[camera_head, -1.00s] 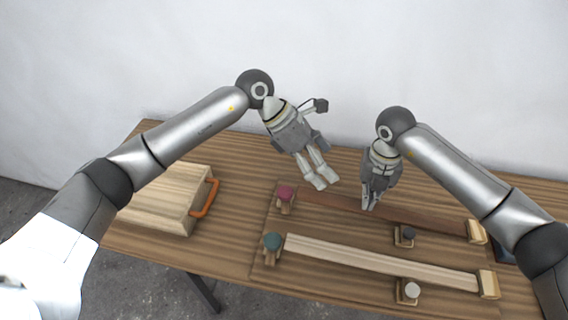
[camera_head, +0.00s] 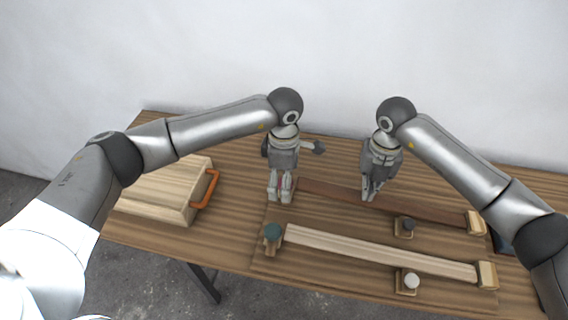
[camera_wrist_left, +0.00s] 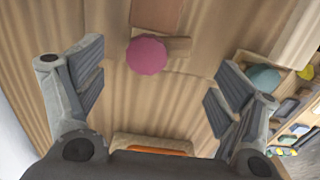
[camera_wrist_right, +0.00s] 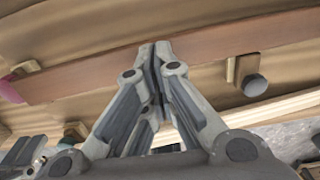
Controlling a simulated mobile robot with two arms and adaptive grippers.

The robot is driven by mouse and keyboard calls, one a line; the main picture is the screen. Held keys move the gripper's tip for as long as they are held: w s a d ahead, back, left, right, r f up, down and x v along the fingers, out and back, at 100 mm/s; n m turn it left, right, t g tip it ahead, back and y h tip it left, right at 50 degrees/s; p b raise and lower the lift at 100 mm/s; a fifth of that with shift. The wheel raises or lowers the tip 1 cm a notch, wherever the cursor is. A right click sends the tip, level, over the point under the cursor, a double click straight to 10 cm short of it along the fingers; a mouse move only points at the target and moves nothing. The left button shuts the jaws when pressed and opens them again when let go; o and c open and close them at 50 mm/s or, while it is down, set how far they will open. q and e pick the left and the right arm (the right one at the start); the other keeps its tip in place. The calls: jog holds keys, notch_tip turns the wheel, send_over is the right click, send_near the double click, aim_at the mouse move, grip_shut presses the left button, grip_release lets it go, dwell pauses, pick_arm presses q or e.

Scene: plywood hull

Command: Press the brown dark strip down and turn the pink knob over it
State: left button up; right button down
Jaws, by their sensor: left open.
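The brown dark strip (camera_head: 430,210) lies along the back of the wooden board, and its left end shows in the left wrist view (camera_wrist_left: 157,14). The pink knob (camera_wrist_left: 147,55) sits near that end, its small wooden piece (camera_wrist_left: 180,46) pointing right in the left wrist view, beside the strip. My left gripper (camera_head: 280,197) is open above the knob and hides most of it in the head view; the knob lies between the spread fingers in the left wrist view. My right gripper (camera_head: 370,195) is shut, its tips at the dark strip (camera_wrist_right: 90,77); contact is hard to tell.
A light strip (camera_head: 380,252) lies in front, with a teal knob (camera_head: 272,233) at its left end. A grey knob (camera_head: 407,225) and a white knob (camera_head: 411,281) stand along the strips. A wooden box (camera_head: 160,190) with an orange handle (camera_head: 208,188) stands left.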

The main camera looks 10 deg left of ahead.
pick_arm(q)
jog(key=shift+f, duration=1.9)
jog(key=shift+c, duration=0.5)
